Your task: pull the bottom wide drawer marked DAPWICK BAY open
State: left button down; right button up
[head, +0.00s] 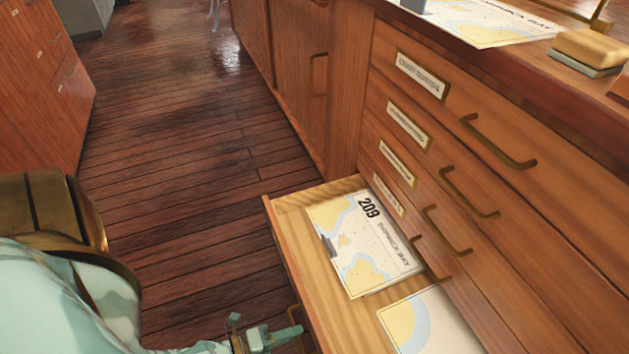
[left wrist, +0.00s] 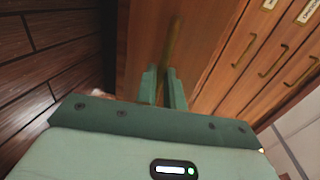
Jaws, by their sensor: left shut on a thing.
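The bottom wide drawer (head: 283,232) stands well open from the wooden chart cabinet. Inside lies a chart (head: 362,240) printed 209 and DAPWICK BAY, with a second chart (head: 432,322) partly cut off by the frame edge. My left gripper (head: 288,334) is at the drawer's front, low in the head view. In the left wrist view its two fingers (left wrist: 164,88) are shut on the brass drawer handle (left wrist: 173,45). The handle also shows in the head view (head: 296,318), partly hidden by the drawer front. My right gripper is not in view.
Several shut drawers with brass handles (head: 497,143) and label plates rise above the open one. The cabinet top holds a chart (head: 485,22) and a wood-topped block (head: 592,46). Dark plank floor (head: 185,130) is clear left of the drawer. Another cabinet (head: 42,85) stands far left.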

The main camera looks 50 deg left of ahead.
pick_arm(q)
jog(key=shift+f+v, duration=0.2)
jog(key=shift+v, duration=0.7)
jog(key=shift+f+v, duration=0.2)
jog(key=shift+v, duration=0.75)
jog(key=shift+f+v, duration=0.2)
jog(key=shift+v, duration=0.7)
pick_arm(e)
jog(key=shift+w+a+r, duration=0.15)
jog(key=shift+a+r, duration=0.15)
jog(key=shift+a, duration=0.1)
pick_arm(q)
jog(key=shift+s+d, duration=0.1)
jog(key=shift+s, duration=0.1)
jog(key=c, duration=1.5)
grip_release()
